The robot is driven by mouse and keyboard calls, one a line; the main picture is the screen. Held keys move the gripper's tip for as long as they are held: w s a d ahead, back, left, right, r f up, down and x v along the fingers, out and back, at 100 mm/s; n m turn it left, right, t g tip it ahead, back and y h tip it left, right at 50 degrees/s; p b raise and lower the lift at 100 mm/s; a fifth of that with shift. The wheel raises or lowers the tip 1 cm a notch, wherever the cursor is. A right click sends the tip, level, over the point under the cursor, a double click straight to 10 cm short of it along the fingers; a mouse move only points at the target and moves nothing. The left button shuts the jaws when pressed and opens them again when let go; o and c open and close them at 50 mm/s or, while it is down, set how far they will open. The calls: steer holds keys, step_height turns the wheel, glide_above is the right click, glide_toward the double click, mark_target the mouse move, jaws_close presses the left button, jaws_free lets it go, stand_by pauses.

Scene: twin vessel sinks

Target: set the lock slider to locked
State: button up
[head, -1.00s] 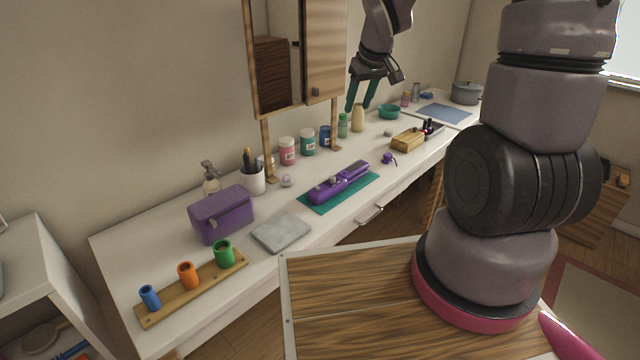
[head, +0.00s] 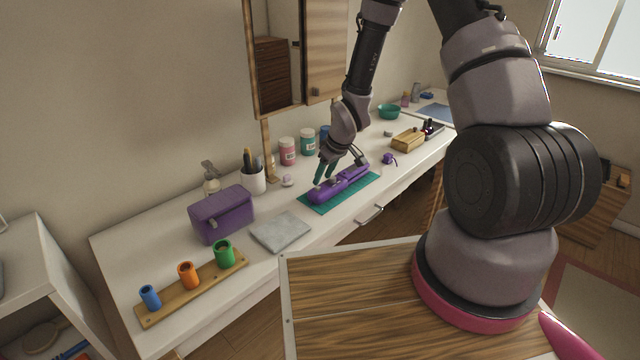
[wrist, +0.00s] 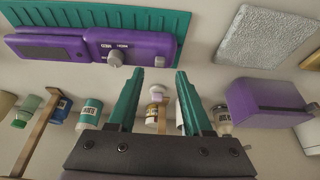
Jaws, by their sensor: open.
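A purple device (head: 345,184), long and narrow, lies on a teal mat (head: 366,188) on the white counter. In the wrist view the device (wrist: 70,44) spans the upper left, with the mat (wrist: 150,18) beyond it. Two small grey knobs stand on its broader end: one (wrist: 115,58) beside small printed labels too blurred to read surely, the other (wrist: 159,61) at the tip. I cannot tell the slider's setting. My gripper (head: 322,172) is open and empty above the broader end. Its green fingers (wrist: 158,74) point toward that end, apparently without touching it.
A purple box (head: 222,214) and a grey slab (head: 281,232) lie left of the mat. Several jars, including a pink-labelled one (head: 287,152), stand behind it near the mirror cabinet (head: 326,50). A wooden block (head: 408,140) and small purple item (head: 389,159) lie to the right.

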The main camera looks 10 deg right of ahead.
mark_target(318, 187)
steer(key=shift+x, duration=2.1)
jaws_close()
